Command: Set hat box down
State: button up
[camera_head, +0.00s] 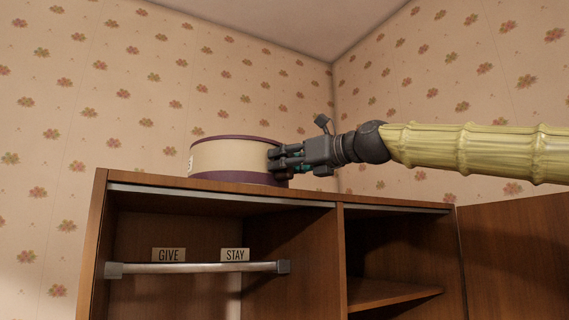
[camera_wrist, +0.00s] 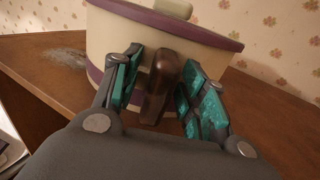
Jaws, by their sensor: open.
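The hat box (camera_head: 229,160) is round and cream, with a purple lid rim and a purple base band. It sits upright on top of the wooden wardrobe (camera_head: 230,188), near its front edge. In the wrist view the hat box (camera_wrist: 108,48) fills the upper middle, with a brown handle (camera_wrist: 162,88) on its side and a pale piece on its lid. My gripper (camera_head: 277,161) is at the box's right side. In the wrist view my gripper (camera_wrist: 158,92) is open, with its teal-padded fingers apart on either side of the handle.
Inside the wardrobe a metal rail (camera_head: 200,267) carries signs reading GIVE (camera_head: 168,255) and STAY (camera_head: 235,254). A shelf (camera_head: 390,293) is in the right compartment, and a door (camera_head: 515,260) stands open at right. A greyish dusty patch (camera_wrist: 65,57) lies on the top left of the box.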

jog(key=b+v, duration=0.5)
jog(key=v, duration=0.7)
